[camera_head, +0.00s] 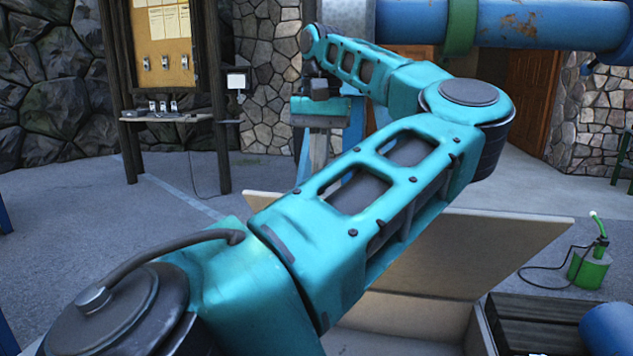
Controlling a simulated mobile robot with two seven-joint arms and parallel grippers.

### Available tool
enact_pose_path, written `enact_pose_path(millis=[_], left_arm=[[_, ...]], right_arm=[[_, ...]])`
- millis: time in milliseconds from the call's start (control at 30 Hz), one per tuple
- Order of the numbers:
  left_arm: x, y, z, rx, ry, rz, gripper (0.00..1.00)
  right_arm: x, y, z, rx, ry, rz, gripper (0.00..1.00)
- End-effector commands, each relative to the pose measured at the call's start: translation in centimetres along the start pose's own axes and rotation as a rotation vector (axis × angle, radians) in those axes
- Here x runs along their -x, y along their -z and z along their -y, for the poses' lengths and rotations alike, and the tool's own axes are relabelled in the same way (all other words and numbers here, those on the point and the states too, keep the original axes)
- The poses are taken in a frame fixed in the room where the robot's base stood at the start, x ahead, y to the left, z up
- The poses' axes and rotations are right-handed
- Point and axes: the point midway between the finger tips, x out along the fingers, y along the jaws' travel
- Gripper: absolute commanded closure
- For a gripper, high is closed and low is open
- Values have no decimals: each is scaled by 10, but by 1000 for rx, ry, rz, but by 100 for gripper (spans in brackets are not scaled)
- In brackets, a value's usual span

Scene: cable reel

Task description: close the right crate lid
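A pale, flat crate lid (490,255) stands raised and tilted at the back of a pale open crate (480,330). My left arm crosses in front and hides much of the lid and crate. This arm comes in from the lower left, bends at the right and folds back to the upper middle. My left gripper (319,125) seems to be at its far end, beyond the lid and apart from it in the picture. Its fingers are too small and unclear to read. My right gripper is not in view. I cannot tell whether another crate lid lies behind the arm.
A dark slatted wooden surface (540,310) lies right of the crate, with a rounded blue object (608,327) on or before it. A green can (590,268) with a hose stands behind. A noticeboard (164,45) stands back left. Grey floor at left is clear.

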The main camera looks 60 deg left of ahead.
Motion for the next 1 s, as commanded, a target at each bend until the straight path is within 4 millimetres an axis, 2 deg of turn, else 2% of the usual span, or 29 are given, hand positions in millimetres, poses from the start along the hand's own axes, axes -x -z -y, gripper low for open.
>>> enact_pose_path(millis=[133, 333, 1000], left_arm=[[-11, -14, -1, 0, 0, -2, 100], [-19, -23, 0, -1, 1, -3, 100], [-24, -22, 2, 0, 1, -22, 100]], right_arm=[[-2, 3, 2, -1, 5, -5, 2], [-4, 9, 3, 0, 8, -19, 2], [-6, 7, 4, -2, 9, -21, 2]])
